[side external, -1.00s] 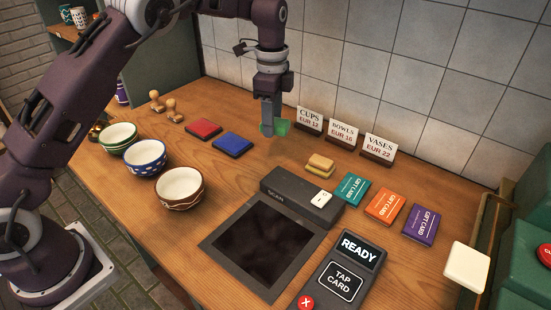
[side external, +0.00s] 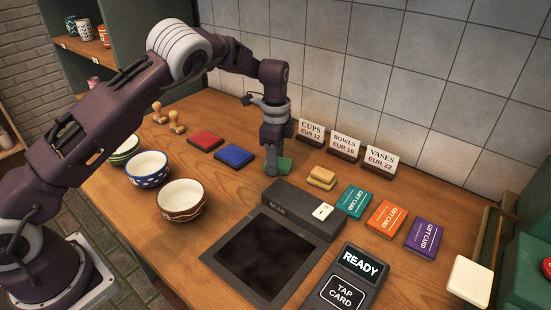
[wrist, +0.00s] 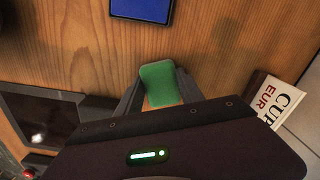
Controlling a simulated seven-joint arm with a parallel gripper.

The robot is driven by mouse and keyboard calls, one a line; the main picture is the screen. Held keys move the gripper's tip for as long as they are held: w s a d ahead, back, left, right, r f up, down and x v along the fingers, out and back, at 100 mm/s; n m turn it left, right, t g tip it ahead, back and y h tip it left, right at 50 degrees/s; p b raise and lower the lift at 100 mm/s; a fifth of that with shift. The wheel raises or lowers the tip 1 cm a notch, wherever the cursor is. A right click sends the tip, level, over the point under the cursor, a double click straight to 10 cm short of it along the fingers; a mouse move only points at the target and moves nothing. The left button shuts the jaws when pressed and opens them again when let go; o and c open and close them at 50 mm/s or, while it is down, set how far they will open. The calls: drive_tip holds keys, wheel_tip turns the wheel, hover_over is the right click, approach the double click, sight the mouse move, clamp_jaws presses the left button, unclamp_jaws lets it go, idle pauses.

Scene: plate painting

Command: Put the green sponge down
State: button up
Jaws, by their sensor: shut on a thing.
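My gripper (side external: 272,168) points straight down, low at the counter behind the black scanner. It is shut on the green sponge (side external: 284,165). In the wrist view the green sponge (wrist: 160,82) sits between my two fingertips (wrist: 150,92). The sponge is at or very near the wooden counter; I cannot tell if it touches. My fingers hide part of it in the side view.
The blue pad (side external: 235,155) and red pad (side external: 206,140) lie to the left. The price signs (side external: 343,146) stand close behind. Bare wood surrounds the gripper.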

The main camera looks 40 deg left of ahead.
drive_tip(key=o, duration=1.3)
wheel_tip(320, 180, up, 12)
drive_tip(key=shift+r, duration=0.2)
drive_tip(key=s+r+n+t+h, duration=0.1)
drive_tip(key=s+r+n+t, duration=0.2)
drive_tip(key=s+r+n, duration=0.95)
drive_tip(key=s+f+t+y, duration=0.1)
drive_tip(key=s+f+t, duration=0.1)
drive_tip(key=s, duration=2.3)
drive_tip(key=shift+f+n+t, duration=0.15)
drive_tip(key=shift+n+t, duration=0.15)
drive_tip(key=shift+n, duration=0.15)
drive_tip(key=shift+d, duration=0.1)
